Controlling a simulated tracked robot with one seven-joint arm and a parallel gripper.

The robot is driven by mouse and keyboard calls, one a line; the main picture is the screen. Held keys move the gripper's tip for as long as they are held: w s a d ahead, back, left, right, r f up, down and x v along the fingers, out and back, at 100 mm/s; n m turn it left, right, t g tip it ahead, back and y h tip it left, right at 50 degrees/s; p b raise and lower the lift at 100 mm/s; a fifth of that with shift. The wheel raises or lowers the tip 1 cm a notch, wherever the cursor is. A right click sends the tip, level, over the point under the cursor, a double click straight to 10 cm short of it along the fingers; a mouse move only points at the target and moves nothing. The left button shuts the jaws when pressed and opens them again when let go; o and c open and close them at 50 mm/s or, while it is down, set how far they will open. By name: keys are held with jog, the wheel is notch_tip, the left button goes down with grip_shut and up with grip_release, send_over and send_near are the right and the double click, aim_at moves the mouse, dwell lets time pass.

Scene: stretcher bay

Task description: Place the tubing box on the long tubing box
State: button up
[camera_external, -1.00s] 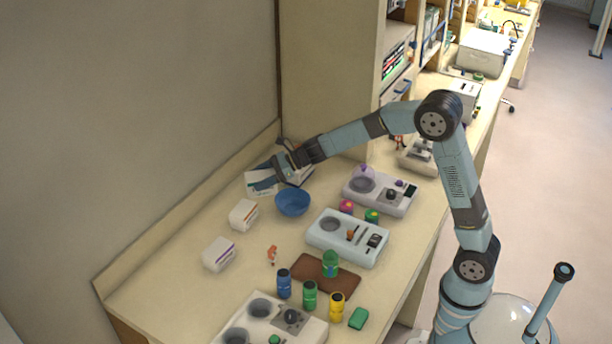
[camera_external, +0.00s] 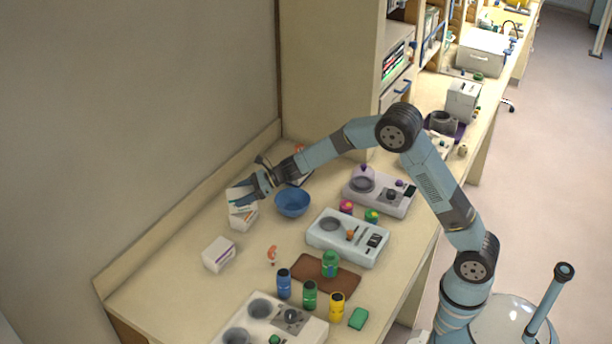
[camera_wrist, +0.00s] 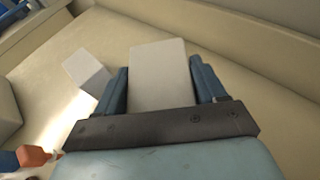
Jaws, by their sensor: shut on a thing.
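My gripper (camera_external: 250,193) is shut on a pale box, the tubing box (camera_wrist: 160,75), which sits between both fingers in the wrist view. In the external view the held box (camera_external: 238,194) is by the back wall, left of the blue bowl. It overlaps a white box (camera_external: 243,219) standing on the counter; I cannot tell whether they touch. Another white box with a purple stripe (camera_external: 219,254) stands nearer the camera, apart from them. I cannot tell from the print which is the long tubing box. In the wrist view a pale box (camera_wrist: 86,70) shows left of my fingers.
The blue bowl (camera_external: 292,203) stands just right of my gripper. Several coloured bottles stand at the front. The back wall is close on the left.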

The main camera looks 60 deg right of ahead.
jog(key=shift+f, duration=0.35)
jog(key=o, duration=1.1)
